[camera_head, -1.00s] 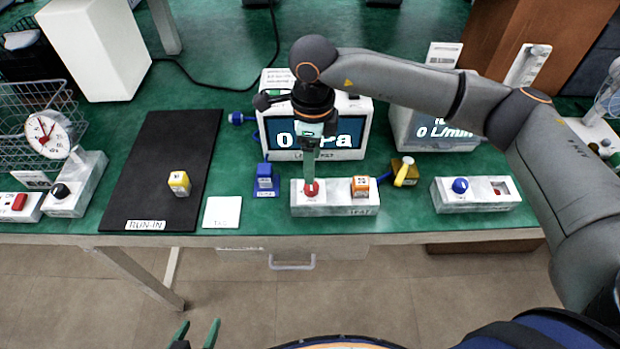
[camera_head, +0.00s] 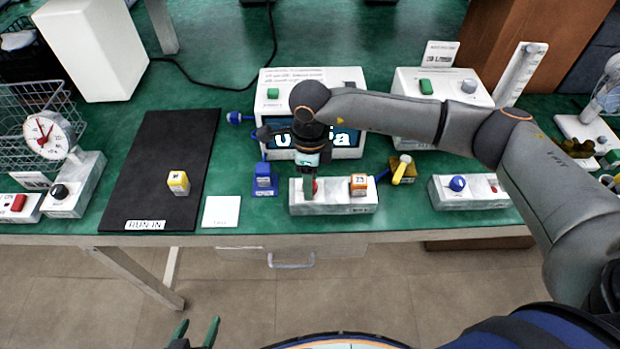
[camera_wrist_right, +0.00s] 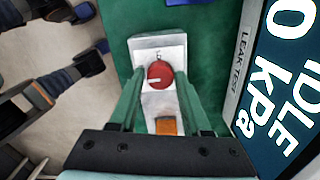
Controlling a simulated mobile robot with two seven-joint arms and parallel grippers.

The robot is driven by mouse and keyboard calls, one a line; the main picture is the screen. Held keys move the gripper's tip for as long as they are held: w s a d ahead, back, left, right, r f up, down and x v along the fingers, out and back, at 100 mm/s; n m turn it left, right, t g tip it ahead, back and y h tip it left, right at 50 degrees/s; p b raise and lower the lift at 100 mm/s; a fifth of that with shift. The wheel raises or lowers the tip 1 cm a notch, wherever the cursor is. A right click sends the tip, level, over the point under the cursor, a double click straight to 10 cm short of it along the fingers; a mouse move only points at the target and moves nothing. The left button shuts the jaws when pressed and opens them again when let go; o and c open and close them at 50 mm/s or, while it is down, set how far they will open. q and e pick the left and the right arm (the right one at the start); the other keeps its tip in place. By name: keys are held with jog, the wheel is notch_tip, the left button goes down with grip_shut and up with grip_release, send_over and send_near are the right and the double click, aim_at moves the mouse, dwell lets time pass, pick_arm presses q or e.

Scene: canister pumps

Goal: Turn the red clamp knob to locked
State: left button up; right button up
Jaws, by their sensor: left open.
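The red clamp knob (camera_head: 315,186) sits on the left part of a pale block (camera_head: 335,204) near the table's front edge, partly hidden by my right gripper (camera_head: 308,194). In the right wrist view the round red knob (camera_wrist_right: 160,75) shows a white line pointing left, and an "L"-like mark is on the block above it. My right gripper's green fingers (camera_wrist_right: 159,84) are open, one on each side of the knob; I cannot tell if they touch it. My left gripper (camera_head: 199,330) is open and empty at the bottom, in front of the table.
A leak-test display unit (camera_head: 345,80) stands behind. A blue fixture (camera_head: 263,181) is to the left and a yellow-handled valve (camera_head: 402,168) to the right. A black mat (camera_head: 150,165) lies further left.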

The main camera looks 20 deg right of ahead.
grip_shut()
jog(key=shift+m, duration=0.4)
jog(key=m+b, duration=0.1)
jog(key=m, duration=0.2)
jog(key=shift+m, duration=0.4)
jog(key=m+b, duration=0.1)
jog(key=m, duration=0.8)
jog(key=shift+r+b, duration=0.1)
jog(key=shift+b, duration=0.2)
jog(key=shift+w+m, duration=0.1)
jog(key=shift+m, duration=2.1)
